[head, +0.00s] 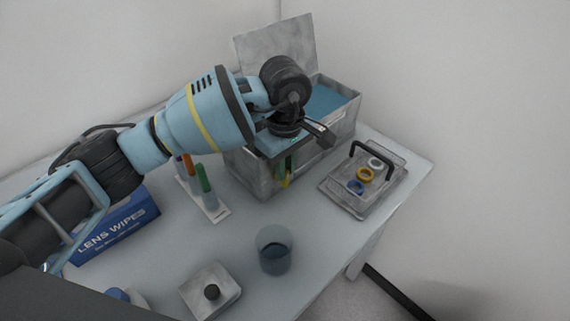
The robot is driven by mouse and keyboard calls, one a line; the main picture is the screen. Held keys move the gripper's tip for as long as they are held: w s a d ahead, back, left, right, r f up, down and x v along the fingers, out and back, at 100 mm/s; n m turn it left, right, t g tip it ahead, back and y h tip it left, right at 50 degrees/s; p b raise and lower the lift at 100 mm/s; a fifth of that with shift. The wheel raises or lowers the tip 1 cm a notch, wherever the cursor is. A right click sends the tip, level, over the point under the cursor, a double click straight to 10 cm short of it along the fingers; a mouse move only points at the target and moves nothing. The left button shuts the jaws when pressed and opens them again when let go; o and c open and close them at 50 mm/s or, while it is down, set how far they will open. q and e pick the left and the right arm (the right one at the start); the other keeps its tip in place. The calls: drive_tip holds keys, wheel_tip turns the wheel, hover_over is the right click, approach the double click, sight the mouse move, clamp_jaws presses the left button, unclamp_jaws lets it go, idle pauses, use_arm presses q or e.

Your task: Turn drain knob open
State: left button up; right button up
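A grey metal tank (340,130) with its lid (275,50) raised stands at the back of the table. Blue liquid (327,101) shows inside it. My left arm reaches in from the left, and my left gripper (293,150) is at the tank's front side, covering part of it. A small green and yellow part (286,173) shows just below the gripper against the tank's front; it may be the drain knob, but most of it is hidden. I cannot tell whether the fingers touch it or how far apart they are. My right gripper is not in view.
A tray (335,192) with a black handle and several coloured rings sits right of the tank.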

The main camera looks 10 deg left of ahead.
use_arm(q)
drive_tip(key=shift+a, duration=0.1)
clamp_jaws()
drive_tip(key=shift+s+a+f+t+h, duration=0.15)
drive_tip(key=shift+s+t+h, duration=0.15)
drive_tip(key=shift+t+h, duration=0.35)
drive_tip(key=t+h+b, duration=0.1)
drive_tip(key=s+t+b, duration=0.1)
drive_tip(key=t, duration=0.1)
drive_tip(key=t+h+b, duration=0.1)
drive_tip(key=b, duration=0.1)
drive_tip(key=shift+s+a+f+t+h, duration=0.15)
drive_tip(key=shift+a+f+t+h, duration=0.1)
drive_tip(key=shift+a+h, duration=0.15)
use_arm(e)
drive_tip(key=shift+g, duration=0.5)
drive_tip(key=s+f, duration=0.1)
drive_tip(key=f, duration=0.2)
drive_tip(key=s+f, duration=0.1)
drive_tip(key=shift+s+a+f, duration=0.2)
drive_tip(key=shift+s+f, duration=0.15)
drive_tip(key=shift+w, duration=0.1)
use_arm(q)
drive_tip(key=o, duration=0.8)
unclamp_jaws()
drive_tip(key=shift+c, duration=0.2)
drive_tip(key=shift+r, duration=0.1)
